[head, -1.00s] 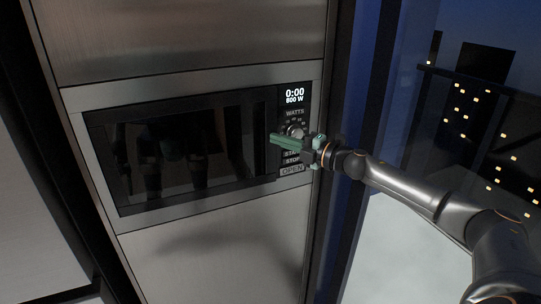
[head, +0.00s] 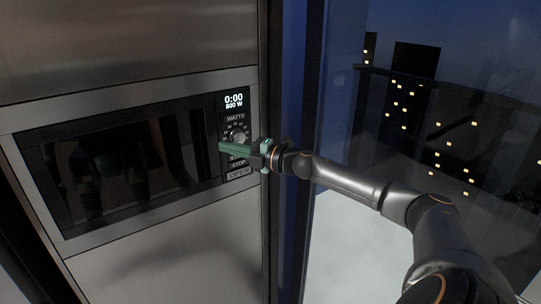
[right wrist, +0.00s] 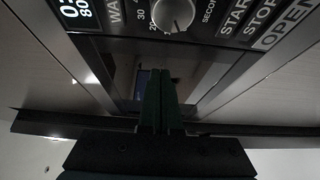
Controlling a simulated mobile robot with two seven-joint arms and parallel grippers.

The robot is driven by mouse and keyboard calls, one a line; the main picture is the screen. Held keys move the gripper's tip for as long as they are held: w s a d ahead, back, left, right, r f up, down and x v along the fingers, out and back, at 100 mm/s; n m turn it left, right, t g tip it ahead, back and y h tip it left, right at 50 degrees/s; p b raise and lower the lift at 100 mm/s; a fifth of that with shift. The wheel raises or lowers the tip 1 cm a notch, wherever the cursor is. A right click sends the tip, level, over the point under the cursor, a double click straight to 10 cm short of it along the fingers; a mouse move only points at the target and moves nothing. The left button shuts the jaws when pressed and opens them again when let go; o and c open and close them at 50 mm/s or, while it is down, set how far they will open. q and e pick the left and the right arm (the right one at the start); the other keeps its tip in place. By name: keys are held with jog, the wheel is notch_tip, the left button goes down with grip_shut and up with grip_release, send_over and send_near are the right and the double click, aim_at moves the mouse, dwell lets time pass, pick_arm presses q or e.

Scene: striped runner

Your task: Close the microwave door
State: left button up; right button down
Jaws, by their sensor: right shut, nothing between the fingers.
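The microwave is built into a steel cabinet. Its dark glass door (head: 115,165) lies flush with the frame in the head view and looks closed. My right gripper (head: 224,148) is shut and empty, in front of the panel below the knob. In the right wrist view its green fingers (right wrist: 159,100) are together, and the knob (right wrist: 172,14) shows beyond them. I cannot tell whether the fingers touch the panel. My left gripper is not in view.
Steel cabinet panels (head: 120,45) lie above and below the microwave. A tall window (head: 400,130) with a night city view stands to the right, behind my right arm. A dark vertical frame edge (head: 270,60) separates them.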

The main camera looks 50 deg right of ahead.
pick_arm(q)
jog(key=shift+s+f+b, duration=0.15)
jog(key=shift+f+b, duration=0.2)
jog(key=shift+b, duration=0.05)
pick_arm(e)
jog(key=d+v, duration=0.2)
jog(key=v, duration=0.8)
jog(key=shift+w, duration=0.3)
